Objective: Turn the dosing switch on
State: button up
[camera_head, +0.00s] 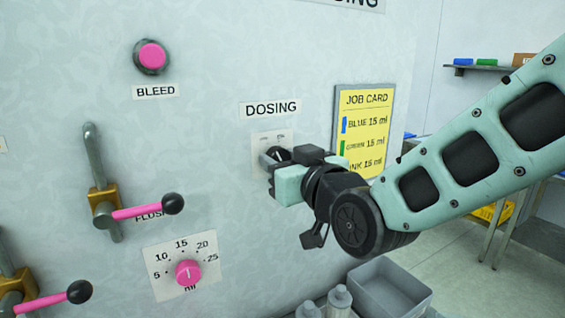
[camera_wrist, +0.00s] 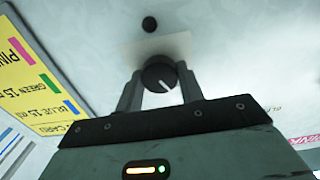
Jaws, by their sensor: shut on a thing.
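The dosing switch is a round black knob (camera_wrist: 159,76) with a white pointer line, on a pale plate (camera_head: 272,138) under the DOSING label (camera_head: 271,108). In the head view the knob (camera_head: 279,154) shows only in part behind my gripper (camera_head: 275,172). In the wrist view my gripper (camera_wrist: 159,92) has one finger on each side of the knob and is shut on it.
A yellow job card (camera_head: 364,125) hangs right of the switch, close to my wrist. To the left are the pink BLEED button (camera_head: 152,55), the FLUSH lever (camera_head: 140,211) and a pink ml dial (camera_head: 188,272). A grey bin (camera_head: 390,294) and bottles (camera_head: 339,300) stand below my arm.

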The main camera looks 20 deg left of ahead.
jog(key=shift+f+b, duration=0.1)
jog(key=shift+b, duration=0.2)
jog(key=shift+m+b, duration=5.8)
jog(key=shift+b, duration=0.95)
jog(key=shift+w, duration=0.1)
jog(key=o, duration=1)
jog(key=shift+d, duration=0.15)
jog(key=b+v, duration=0.2)
jog(key=v, duration=1.5)
jog(key=shift+s+b, duration=0.25)
jog(key=shift+b, duration=0.15)
